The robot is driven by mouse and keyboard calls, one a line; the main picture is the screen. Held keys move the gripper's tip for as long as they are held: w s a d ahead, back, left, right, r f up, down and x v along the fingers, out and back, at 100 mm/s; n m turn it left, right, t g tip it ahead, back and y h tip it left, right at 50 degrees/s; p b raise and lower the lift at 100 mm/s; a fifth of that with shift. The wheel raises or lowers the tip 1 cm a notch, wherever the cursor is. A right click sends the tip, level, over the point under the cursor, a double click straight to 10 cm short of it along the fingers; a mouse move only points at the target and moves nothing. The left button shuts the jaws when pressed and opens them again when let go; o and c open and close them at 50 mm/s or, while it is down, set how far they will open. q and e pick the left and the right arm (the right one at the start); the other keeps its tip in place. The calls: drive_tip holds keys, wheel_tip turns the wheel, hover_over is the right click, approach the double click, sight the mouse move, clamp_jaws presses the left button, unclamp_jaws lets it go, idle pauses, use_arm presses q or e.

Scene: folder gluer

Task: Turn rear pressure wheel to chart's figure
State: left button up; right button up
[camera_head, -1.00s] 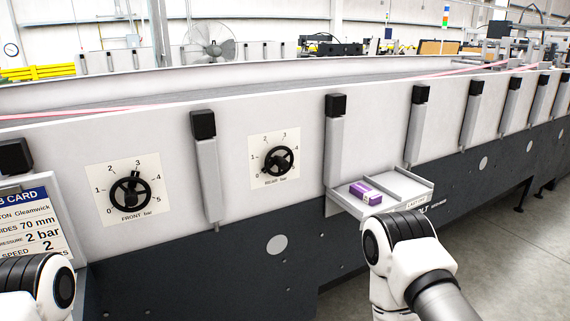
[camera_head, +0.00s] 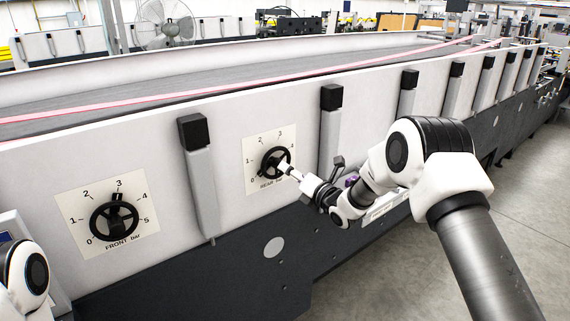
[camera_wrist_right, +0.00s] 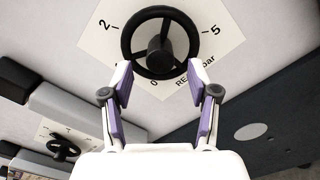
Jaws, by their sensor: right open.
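The rear pressure wheel (camera_head: 276,162), black with spokes, sits on a white dial plate (camera_head: 252,151) marked REAR bar. It also shows in the wrist view (camera_wrist_right: 160,42), where 2, 5 and 0 are readable around it. I cannot tell which figure it points to. My right gripper (camera_head: 288,170) is at the wheel's lower right in the head view. In the wrist view its open fingers (camera_wrist_right: 158,75) lie on either side of the wheel's lower part, with nothing between the pads; contact is unclear. My left gripper is out of view. The job card's text is unreadable now.
The front wheel (camera_head: 114,221) on its own dial is to the left, its pointer near 3. A grey post (camera_head: 204,190) stands between the dials; another post (camera_head: 330,135) stands right of the rear dial.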

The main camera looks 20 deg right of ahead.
sight(278, 164)
drive_tip(key=x, duration=0.3)
drive_tip(key=shift+w+a+f+p, duration=0.15)
drive_tip(key=shift+w+a+p, duration=0.1)
drive_tip(key=shift+w+p, duration=0.1)
drive_tip(key=shift+s+d, duration=0.15)
drive_tip(key=shift+s, duration=0.2)
drive_tip(key=shift+w, duration=0.1)
clamp_jaws()
